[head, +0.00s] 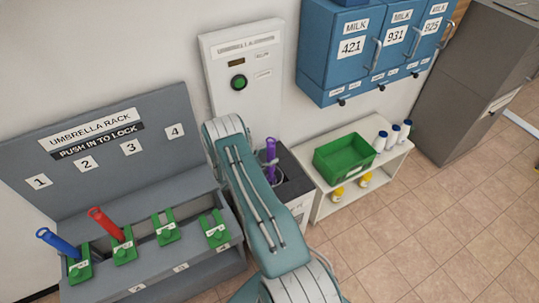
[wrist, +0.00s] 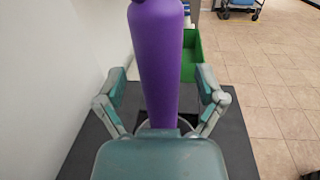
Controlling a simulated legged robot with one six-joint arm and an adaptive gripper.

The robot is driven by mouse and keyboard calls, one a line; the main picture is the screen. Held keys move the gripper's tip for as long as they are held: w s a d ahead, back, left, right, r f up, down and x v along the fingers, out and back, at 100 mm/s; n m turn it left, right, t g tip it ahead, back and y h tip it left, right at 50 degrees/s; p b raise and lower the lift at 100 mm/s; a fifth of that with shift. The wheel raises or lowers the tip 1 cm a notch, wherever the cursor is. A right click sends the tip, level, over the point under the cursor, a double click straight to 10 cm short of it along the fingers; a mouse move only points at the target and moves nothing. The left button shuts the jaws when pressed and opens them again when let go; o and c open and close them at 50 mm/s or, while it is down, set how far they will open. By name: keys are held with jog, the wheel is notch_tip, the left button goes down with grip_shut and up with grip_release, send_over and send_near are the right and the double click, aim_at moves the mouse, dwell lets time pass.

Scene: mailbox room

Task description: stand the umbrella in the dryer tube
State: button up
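The purple umbrella (head: 271,152) stands roughly upright at the dryer, a white cabinet with a dark top (head: 294,186). In the wrist view the umbrella (wrist: 160,65) rises between the fingers of my gripper (wrist: 160,85). The fingers are spread, with a gap on each side of the umbrella. A pale round rim (wrist: 139,128) shows around the umbrella low down, over a dark opening in the dryer top (wrist: 238,140). The umbrella's lower end is hidden by my gripper. In the head view my arm covers part of the dryer.
The grey umbrella rack (head: 190,262) at the left holds a blue umbrella (head: 60,243) and a red umbrella (head: 104,222). A wall panel with a green button (head: 239,82) is behind the dryer. A white shelf with a green bin (head: 344,153) stands to the right. The floor in front is clear.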

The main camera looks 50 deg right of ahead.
jog(key=shift+a, duration=0.1)
jog(key=w+a, duration=0.2)
jog(key=a, duration=0.9)
jog(key=shift+w+a, duration=0.15)
jog(key=shift+a, duration=0.2)
dwell(0.4)
jog(key=s+a+r+m+y, duration=0.1)
jog(key=a+r+m+y, duration=0.2)
jog(key=r, duration=0.5)
jog(key=s+a+r+m+g+y, duration=0.1)
jog(key=s+a+r+m+y, duration=0.15)
jog(key=r, duration=0.65)
jog(key=s+a+r+m+y, duration=0.1)
jog(key=a+r+m+y, duration=0.2)
jog(key=r, duration=0.5)
jog(key=s+a+r+m+t+y, duration=0.7)
jog(key=s+a+r+t+y, duration=0.2)
jog(key=s+a+r, duration=0.6)
jog(key=shift+s+a+r+t, duration=0.15)
jog(key=shift+s+a+t, duration=0.35)
jog(key=shift+s+a, duration=0.55)
jog(key=shift+s+d, duration=0.1)
jog(key=shift+d, duration=0.2)
